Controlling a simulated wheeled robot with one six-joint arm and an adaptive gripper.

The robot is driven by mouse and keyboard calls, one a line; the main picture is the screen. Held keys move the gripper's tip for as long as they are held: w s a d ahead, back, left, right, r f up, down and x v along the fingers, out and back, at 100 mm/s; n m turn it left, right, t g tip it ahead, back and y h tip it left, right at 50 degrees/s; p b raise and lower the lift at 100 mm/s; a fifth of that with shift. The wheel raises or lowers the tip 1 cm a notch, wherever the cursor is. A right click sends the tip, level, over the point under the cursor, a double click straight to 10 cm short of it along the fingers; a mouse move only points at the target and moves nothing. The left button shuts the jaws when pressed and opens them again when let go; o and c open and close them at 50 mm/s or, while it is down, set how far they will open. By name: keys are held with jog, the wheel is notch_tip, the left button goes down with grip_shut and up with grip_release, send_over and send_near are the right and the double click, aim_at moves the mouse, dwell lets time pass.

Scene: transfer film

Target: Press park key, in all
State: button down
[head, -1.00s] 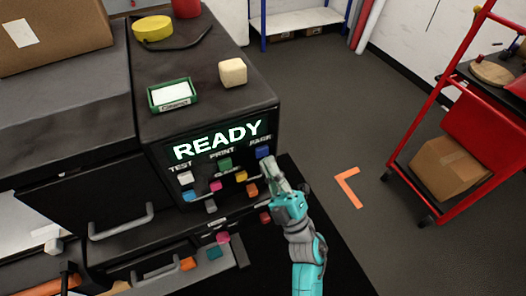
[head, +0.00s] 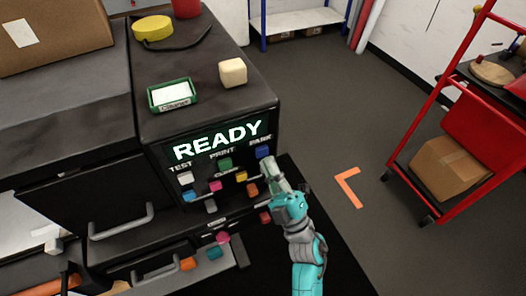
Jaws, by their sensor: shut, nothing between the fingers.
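The blue park key (head: 263,152) sits under the "PARK" label at the right of the machine's front panel. The display (head: 218,140) above reads "READY". A green key (head: 225,164) sits under "PRINT" and a white key (head: 185,178) under "TEST". Smaller coloured keys lie below, among them an orange one (head: 252,189). My gripper (head: 268,166) is shut and empty, close to the panel just below the park key. I cannot tell whether its tips touch the key.
On the machine's top stand a green-rimmed tray (head: 173,95), a cream block (head: 232,72) and a yellow round thing (head: 152,28). A drawer handle (head: 121,222) juts out at the left.

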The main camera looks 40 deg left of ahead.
jog(key=shift+a, duration=0.1)
jog(key=shift+w+a, duration=0.15)
jog(key=shift+a, duration=0.15)
jog(key=shift+w+a, duration=0.2)
jog(key=shift+a, duration=0.25)
dwell(1.0)
jog(key=shift+d, duration=0.15)
jog(key=shift+s+d, duration=0.35)
jog(key=shift+d, duration=0.35)
jog(key=d, duration=0.1)
jog(key=s+d, duration=0.1)
jog(key=d, duration=0.1)
jog(key=s+d, duration=0.1)
jog(key=shift+d, duration=0.3)
dwell(0.3)
dwell(0.8)
